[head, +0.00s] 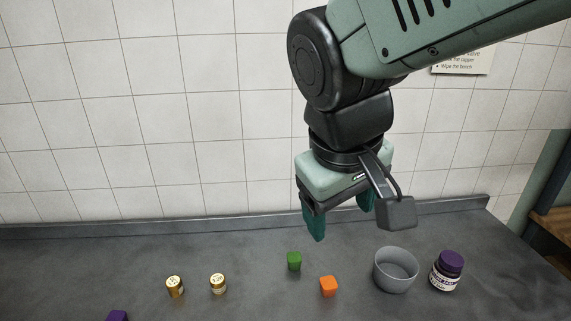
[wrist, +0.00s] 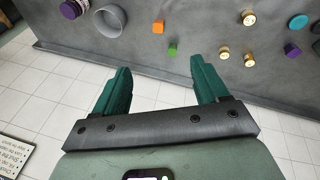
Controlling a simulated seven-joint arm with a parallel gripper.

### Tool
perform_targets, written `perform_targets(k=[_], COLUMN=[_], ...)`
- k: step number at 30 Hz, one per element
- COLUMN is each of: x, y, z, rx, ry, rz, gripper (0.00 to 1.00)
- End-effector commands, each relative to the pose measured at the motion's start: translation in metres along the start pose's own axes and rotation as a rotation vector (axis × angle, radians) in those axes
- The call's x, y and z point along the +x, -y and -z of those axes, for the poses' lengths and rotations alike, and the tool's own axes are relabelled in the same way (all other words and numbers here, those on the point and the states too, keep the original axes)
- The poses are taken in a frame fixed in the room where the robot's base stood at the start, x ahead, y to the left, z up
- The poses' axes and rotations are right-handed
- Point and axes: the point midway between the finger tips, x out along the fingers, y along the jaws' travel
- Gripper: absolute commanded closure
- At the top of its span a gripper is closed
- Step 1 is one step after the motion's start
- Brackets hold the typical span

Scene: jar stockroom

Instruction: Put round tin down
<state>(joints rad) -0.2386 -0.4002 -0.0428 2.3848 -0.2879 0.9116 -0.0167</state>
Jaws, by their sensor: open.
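My gripper (head: 341,218) is open and empty, held in the air above the dark bench, in front of the tiled wall. Its two green fingers stand apart in the wrist view (wrist: 160,72), with nothing between them. A grey round open container (head: 396,270) stands upright on the bench, right of the gripper and below it; it also shows in the wrist view (wrist: 119,30). I cannot tell which of these is the round tin.
A purple-lidded jar (head: 446,270) stands just right of the grey container. A green block (head: 294,261) and an orange block (head: 328,286) lie below the gripper. A purple piece (head: 117,316) is at lower left. A teal round piece (wrist: 298,22) shows in the wrist view. Bare bench lies between them.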

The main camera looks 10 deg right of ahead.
Motion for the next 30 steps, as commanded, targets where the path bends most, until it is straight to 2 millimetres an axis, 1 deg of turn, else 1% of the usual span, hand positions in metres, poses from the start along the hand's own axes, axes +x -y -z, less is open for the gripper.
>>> perform_targets(k=[1,3,6,9,13,30], x=[-0.013,-0.025,-0.037,-0.044,-0.047,-0.047], y=[-0.002,0.001,0.005,0.009,0.011,0.011], z=[-0.012,-0.025,-0.037,-0.044,-0.047,-0.046], rx=[0.083,0.178,0.278,0.337,0.364,0.361], ry=[-0.049,-0.104,-0.167,-0.206,-0.224,-0.224], rz=[0.021,0.053,0.087,0.108,0.119,0.119], gripper=[0.27,0.27,0.27,0.27,0.27,0.27])
